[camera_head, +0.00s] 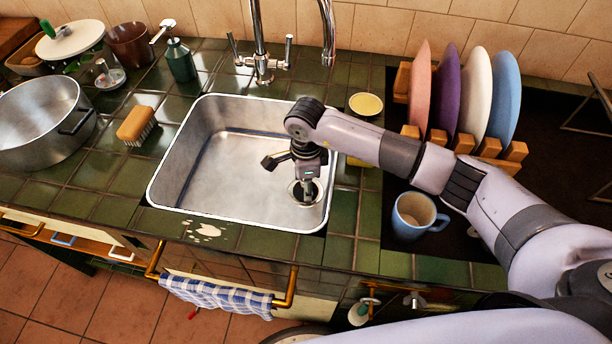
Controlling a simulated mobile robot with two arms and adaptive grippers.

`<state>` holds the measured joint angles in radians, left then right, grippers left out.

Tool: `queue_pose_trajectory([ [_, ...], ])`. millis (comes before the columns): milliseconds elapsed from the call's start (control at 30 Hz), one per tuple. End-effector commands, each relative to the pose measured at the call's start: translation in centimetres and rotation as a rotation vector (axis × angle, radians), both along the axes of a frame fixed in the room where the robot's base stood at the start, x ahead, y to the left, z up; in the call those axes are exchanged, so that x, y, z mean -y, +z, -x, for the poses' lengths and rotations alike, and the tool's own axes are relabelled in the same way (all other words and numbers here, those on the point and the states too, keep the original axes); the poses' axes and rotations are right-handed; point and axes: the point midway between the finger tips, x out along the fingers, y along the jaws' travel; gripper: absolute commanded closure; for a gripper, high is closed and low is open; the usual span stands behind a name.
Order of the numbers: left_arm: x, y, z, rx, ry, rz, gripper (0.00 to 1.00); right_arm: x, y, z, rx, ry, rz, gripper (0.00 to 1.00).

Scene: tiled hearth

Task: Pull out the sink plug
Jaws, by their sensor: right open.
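The steel sink (222,172) is set into the green tiled counter, and its basin looks empty of water. At its right front is the round drain with a metal rim and a dark centre, where the sink plug (298,194) appears to sit, largely covered by my gripper. My right gripper (308,191) points down into the basin right over the drain. It is open, with its fingertips at or just above the plug; whether they touch it I cannot tell. My left gripper is not in view.
A tall faucet (262,60) stands behind the sink. A plate rack (488,148) with several plates and a blue mug (412,215) are on the right. A brush (137,126), a soap bottle (180,60) and a large pot (38,125) are on the left. A checked towel (220,296) hangs in front.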

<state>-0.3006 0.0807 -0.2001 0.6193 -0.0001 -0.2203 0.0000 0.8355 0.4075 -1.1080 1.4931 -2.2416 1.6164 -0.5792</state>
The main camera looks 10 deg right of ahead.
Motion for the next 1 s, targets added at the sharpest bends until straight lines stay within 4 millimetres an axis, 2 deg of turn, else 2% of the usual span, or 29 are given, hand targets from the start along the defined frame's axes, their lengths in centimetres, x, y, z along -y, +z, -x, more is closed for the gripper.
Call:
queue_pose_trajectory([
  [267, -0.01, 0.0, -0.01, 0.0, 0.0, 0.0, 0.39, -0.01, -0.1, -0.01, 0.0, 0.0, 0.0, 0.57],
  [900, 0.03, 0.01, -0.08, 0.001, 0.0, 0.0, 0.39, -0.01, -0.06, -0.02, 0.001, 0.0, 0.0, 0.99],
  [1000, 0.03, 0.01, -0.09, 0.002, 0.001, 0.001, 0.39, -0.01, -0.05, -0.02, 0.001, 0.0, 0.0, 1.0],
])
